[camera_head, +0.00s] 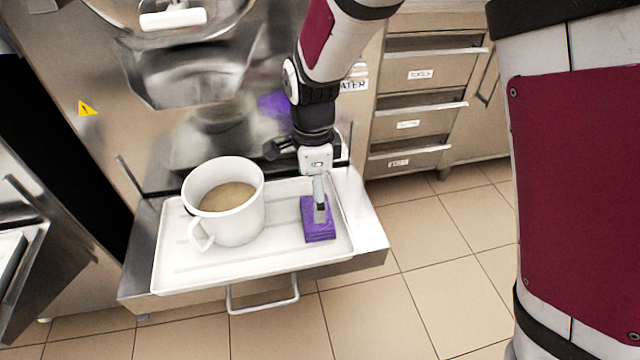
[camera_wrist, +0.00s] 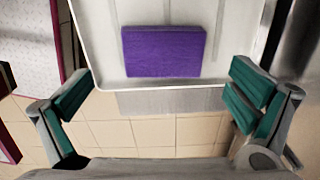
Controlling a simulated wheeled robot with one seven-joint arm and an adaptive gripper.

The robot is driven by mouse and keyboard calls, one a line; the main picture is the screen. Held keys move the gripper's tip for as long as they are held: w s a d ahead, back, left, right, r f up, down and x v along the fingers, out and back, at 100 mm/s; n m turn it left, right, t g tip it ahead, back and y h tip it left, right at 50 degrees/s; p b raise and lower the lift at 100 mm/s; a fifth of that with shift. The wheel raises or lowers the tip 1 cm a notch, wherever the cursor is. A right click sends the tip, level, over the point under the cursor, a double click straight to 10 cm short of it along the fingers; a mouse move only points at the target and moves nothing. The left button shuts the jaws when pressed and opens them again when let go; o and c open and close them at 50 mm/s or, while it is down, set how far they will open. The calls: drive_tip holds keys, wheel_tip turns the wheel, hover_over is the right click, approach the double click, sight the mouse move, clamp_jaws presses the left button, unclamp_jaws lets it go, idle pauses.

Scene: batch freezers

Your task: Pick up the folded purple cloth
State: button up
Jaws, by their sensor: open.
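The folded purple cloth (camera_head: 317,226) lies flat on the right part of a white tray (camera_head: 275,258). In the wrist view the cloth (camera_wrist: 163,52) is a purple rectangle near the tray's edge. My gripper (camera_head: 319,203) is above the cloth, pointing down, and covers part of it in the head view. In the wrist view my gripper (camera_wrist: 160,98) has its green-padded fingers spread wide to either side, with nothing between them. The cloth is ahead of the fingers in that view. I cannot tell the exact height of the fingertips over the cloth.
A large white mug (camera_head: 238,218) with brown contents stands on the tray, left of the cloth. The tray rests on a metal shelf with a handle (camera_head: 262,307) below. The freezer front (camera_head: 190,110) rises behind. Labelled drawers (camera_head: 420,75) stand right; the tiled floor is clear.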

drive_tip(key=shift+w+d+f+b, duration=0.1)
drive_tip(key=shift+f+b, duration=0.75)
drive_tip(key=shift+f, duration=0.8)
drive_tip(key=shift+w+d+f+b, duration=0.1)
drive_tip(key=shift+f+b, duration=0.7)
drive_tip(key=shift+f, duration=0.85)
drive_tip(key=shift+r, duration=0.1)
drive_tip(key=c, duration=0.9)
